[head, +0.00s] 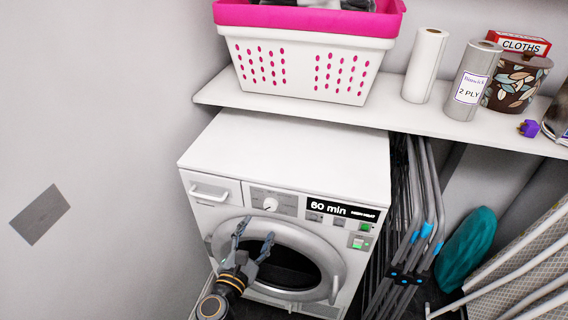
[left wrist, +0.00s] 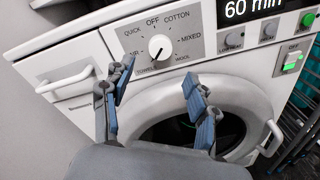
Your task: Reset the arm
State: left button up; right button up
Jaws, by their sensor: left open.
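My left gripper (head: 255,241) is open and empty in front of the dryer (head: 288,160), at the upper left of its round door (head: 334,262). In the left wrist view my gripper's two fingers (left wrist: 158,105) are spread apart, below the program dial (left wrist: 160,47). The dial also shows in the head view (head: 270,204). The door looks shut, with its handle (head: 334,289) on the right side. The display (head: 342,210) reads 60 min, and green lights show on the panel. My right gripper is in neither view.
A white shelf (head: 290,115) above the dryer holds a pink and white basket (head: 305,60), paper rolls (head: 426,65) and a patterned pot (head: 514,85). Folded metal frames (head: 410,225) stand close on the dryer's right. A wall (head: 110,120) is on the left.

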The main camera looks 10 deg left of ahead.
pick_arm(q)
jog(key=s+d+f+m+g+p, duration=0.1)
jog(key=s+f+m+g, duration=0.3)
jog(key=f, duration=0.6)
jog(key=s+d+f+m+g+h, duration=0.1)
jog(key=s+f+m+g, duration=0.1)
jog(key=s+f+m, duration=0.65)
jog(key=s+d+f+m+g+p, duration=0.1)
jog(key=s+f+m+g, duration=0.25)
jog(key=f, duration=0.75)
jog(key=s+a+f+m+g+y, duration=0.1)
jog(key=s+f+m, duration=0.3)
jog(key=s, duration=0.5)
jog(key=s+a+f+m+g+p, duration=0.1)
jog(key=s+a+f+m+g, duration=0.2)
jog(key=s, duration=0.6)
jog(key=s+a+f+m+g+y, duration=0.1)
jog(key=s+a+f+m+g, duration=0.2)
jog(key=s+f+m, duration=0.3)
jog(key=s+a+m, duration=0.1)
jog(key=s+m, duration=0.1)
jog(key=s, duration=0.1)
jog(key=shift+s+a+f+y, duration=0.2)
jog(key=shift+f+y, duration=0.1)
